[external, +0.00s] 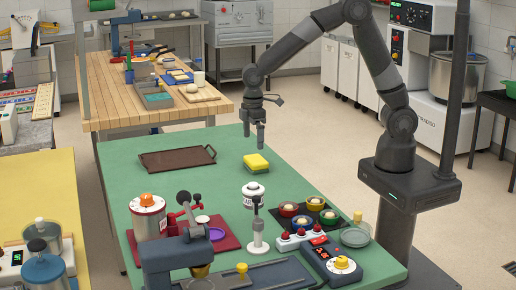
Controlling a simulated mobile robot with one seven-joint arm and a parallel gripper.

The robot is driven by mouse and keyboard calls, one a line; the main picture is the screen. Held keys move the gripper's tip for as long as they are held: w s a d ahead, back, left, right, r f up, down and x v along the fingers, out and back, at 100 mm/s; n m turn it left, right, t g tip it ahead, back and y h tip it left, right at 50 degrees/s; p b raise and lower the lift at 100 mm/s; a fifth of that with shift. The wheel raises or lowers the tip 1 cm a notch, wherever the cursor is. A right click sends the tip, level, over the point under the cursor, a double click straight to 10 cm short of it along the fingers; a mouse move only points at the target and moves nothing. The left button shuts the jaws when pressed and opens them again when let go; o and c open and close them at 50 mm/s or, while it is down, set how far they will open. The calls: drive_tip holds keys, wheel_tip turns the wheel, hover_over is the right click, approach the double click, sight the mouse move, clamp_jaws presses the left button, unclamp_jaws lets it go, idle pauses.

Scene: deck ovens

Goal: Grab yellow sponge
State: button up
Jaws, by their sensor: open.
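The yellow sponge (256,161) lies on the green tabletop (290,148), towards its back edge. It looks like a yellow block with a paler side and a thin green layer along its lower edge. My gripper (254,145) points down from the end of my arm. Its fingertips are above the sponge in the picture, and a small gap seems to separate them from it. The gripper is open and holds nothing. The exact depth between the fingers and the sponge cannot be told from this one view.
A brown tray (178,159) lies left of the sponge. The green top right of the sponge is clear.

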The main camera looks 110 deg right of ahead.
sight(253, 159)
drive_tip(key=f, duration=0.9)
drive_tip(key=shift+d+f, duration=0.2)
drive_tip(key=shift+f, duration=0.05)
drive_tip(key=c, duration=0.8)
drive_tip(key=shift+r, duration=0.1)
